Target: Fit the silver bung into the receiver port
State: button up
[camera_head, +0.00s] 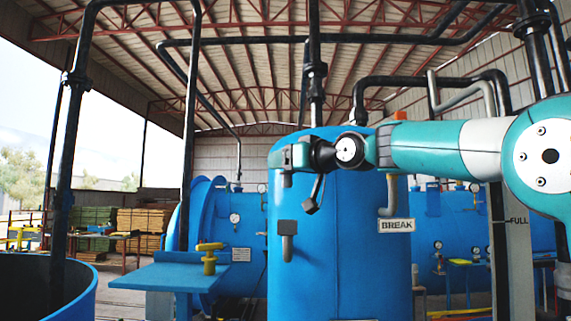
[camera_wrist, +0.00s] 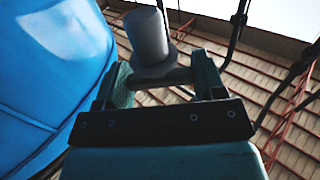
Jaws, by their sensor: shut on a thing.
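My gripper (camera_head: 287,157) is in front of the upper left part of the blue upright tank (camera_head: 340,240) in the head view. In the wrist view my gripper (camera_wrist: 163,76) has its fingers closed on a grey, silver-looking cylinder with a wider collar, the silver bung (camera_wrist: 147,37). The bung points up and away from the jaws there. A grey spout-like fitting with a dark square top (camera_head: 287,238) is on the tank below my gripper. I cannot tell which fitting is the receiver port.
A blue side table (camera_head: 165,278) with a yellow-handled valve (camera_head: 209,257) stands left of the tank. A grey bent pipe (camera_head: 390,196) and a BREAK sign (camera_head: 396,225) are on the tank's right. Black pipes (camera_head: 316,70) run overhead. An open blue vat (camera_head: 75,290) is at far left.

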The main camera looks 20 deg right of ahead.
aim_at(288, 187)
jog(key=shift+s, duration=0.1)
jog(key=shift+f+b, duration=0.35)
jog(key=shift+b, duration=0.1)
notch_tip(288, 187, down, 5)
jog(key=b, duration=0.4)
jog(key=shift+b, duration=0.35)
jog(key=shift+f+b, duration=2.1)
jog(key=shift+b, duration=0.2)
dwell(0.7)
jog(key=o, duration=1.3)
jog(key=shift+r, duration=0.1)
jog(key=shift+c, duration=0.2)
jog(key=b+v, duration=0.6)
jog(key=v, duration=1.1)
jog(key=shift+s+b, duration=0.25)
jog(key=shift+b, duration=0.05)
